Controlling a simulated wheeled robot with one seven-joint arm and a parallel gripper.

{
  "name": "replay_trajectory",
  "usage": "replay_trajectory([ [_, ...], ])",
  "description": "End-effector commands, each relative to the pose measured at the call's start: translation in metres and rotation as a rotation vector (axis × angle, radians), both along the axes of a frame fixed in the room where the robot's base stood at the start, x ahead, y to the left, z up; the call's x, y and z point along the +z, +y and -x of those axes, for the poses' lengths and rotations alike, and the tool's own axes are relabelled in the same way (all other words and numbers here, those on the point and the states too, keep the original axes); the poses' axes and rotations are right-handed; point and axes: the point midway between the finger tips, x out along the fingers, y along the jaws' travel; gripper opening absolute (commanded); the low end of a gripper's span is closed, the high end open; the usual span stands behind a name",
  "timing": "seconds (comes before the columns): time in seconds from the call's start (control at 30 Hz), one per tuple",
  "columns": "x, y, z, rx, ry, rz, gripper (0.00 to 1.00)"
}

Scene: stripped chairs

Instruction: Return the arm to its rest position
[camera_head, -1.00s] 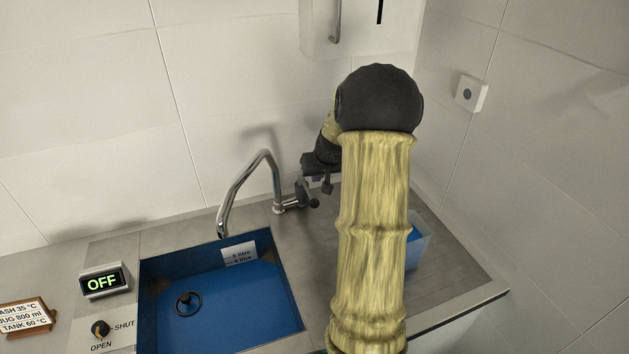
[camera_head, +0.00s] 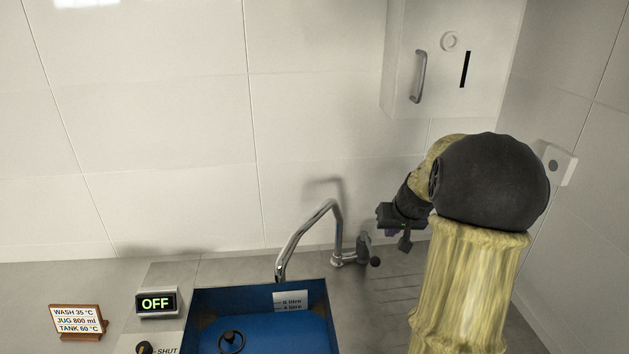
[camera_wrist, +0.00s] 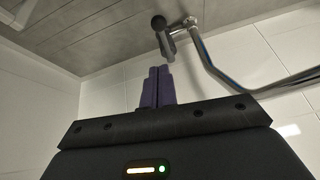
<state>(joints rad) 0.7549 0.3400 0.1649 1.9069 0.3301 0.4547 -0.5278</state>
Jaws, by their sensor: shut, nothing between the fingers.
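My arm rises at the right of the head view, with its dark elbow up and the forearm bent back toward the wall. My gripper (camera_head: 404,236) is to the right of the tap, above the counter, and mostly hidden behind its own dark mount. In the wrist view my gripper (camera_wrist: 157,72) shows two purple fingers together, shut with nothing between them. The tap (camera_wrist: 205,55) curves past the fingers on the right there. The tap (camera_head: 307,228) also shows in the head view, its dark-knobbed lever beside my gripper; I cannot tell how far apart they are.
A blue sink (camera_head: 262,325) lies below the tap. A display reading OFF (camera_head: 156,303) and a small sign (camera_head: 78,320) stand to its left. A white wall cabinet (camera_head: 450,60) hangs above my arm. A white switch box (camera_head: 559,166) is on the right wall.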

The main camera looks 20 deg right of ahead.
Motion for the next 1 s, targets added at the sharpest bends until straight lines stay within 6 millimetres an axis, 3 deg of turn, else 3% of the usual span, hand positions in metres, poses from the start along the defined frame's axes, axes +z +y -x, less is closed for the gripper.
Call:
replay_trajectory([
  [0.13, -0.001, 0.005, -0.001, 0.007, 0.003, -0.001, 0.00],
  [0.23, -0.003, 0.023, 0.001, 0.027, 0.019, -0.001, 0.00],
  [0.43, -0.018, 0.103, 0.020, 0.107, 0.092, -0.004, 0.00],
  [0.6, -0.032, 0.174, 0.057, 0.186, 0.161, 0.002, 0.00],
  [0.8, -0.049, 0.239, 0.114, 0.278, 0.233, 0.017, 0.00],
  [1.0, -0.060, 0.269, 0.156, 0.335, 0.274, 0.028, 0.00],
])
